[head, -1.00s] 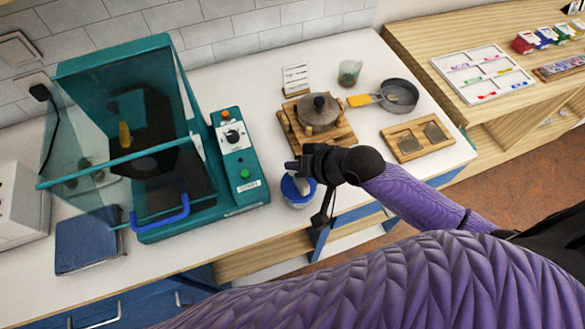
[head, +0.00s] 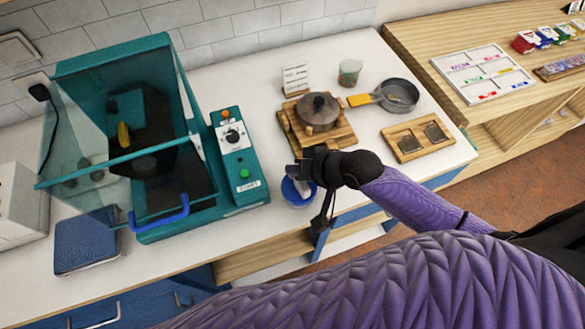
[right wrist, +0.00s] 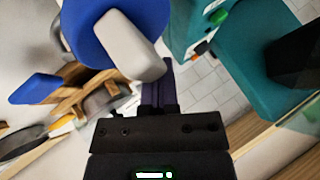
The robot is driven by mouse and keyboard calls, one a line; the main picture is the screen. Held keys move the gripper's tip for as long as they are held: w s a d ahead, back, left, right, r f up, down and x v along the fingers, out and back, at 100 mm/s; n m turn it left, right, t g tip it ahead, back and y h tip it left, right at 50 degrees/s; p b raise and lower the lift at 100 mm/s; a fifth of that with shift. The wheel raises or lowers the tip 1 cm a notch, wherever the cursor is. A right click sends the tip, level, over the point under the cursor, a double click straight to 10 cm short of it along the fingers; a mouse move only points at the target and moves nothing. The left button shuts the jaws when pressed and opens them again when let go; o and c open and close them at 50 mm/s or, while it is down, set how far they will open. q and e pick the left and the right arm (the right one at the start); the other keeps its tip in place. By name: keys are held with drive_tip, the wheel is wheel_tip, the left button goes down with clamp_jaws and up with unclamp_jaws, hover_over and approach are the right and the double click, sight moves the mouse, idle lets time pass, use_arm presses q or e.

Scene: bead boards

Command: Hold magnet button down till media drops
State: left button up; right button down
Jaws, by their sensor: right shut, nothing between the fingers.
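A blue round tool with a pale grey rounded piece on top, likely the magnet and its button, stands by the counter's front edge. In the head view the blue part (head: 297,192) is partly covered by my right gripper (head: 296,171). In the right wrist view the blue body (right wrist: 88,32) and the grey piece (right wrist: 128,45) are close to the camera. My right gripper (right wrist: 158,70) is shut and empty, with its fingertips right by the grey piece. Whether they touch or press it is unclear. No loose media can be made out. My left gripper is not in view.
A teal machine (head: 233,160) with a clear shield and blue handle (head: 160,217) stands left. Behind my gripper are a lidded pot (head: 318,112) on a wooden board, a pan (head: 399,95) and a wooden tray (head: 417,139). A blue pad (head: 85,242) lies at the left front.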

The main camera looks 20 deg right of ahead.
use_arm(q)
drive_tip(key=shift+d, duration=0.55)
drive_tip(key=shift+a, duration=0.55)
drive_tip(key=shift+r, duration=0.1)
use_arm(e)
drive_tip(key=shift+r, duration=0.15)
drive_tip(key=shift+r+p, duration=0.5)
drive_tip(key=shift+p, duration=0.35)
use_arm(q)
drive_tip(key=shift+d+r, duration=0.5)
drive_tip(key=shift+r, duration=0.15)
use_arm(e)
wheel_tip(320, 180, up, 5)
drive_tip(key=p, duration=0.5)
drive_tip(key=shift+p, duration=0.35)
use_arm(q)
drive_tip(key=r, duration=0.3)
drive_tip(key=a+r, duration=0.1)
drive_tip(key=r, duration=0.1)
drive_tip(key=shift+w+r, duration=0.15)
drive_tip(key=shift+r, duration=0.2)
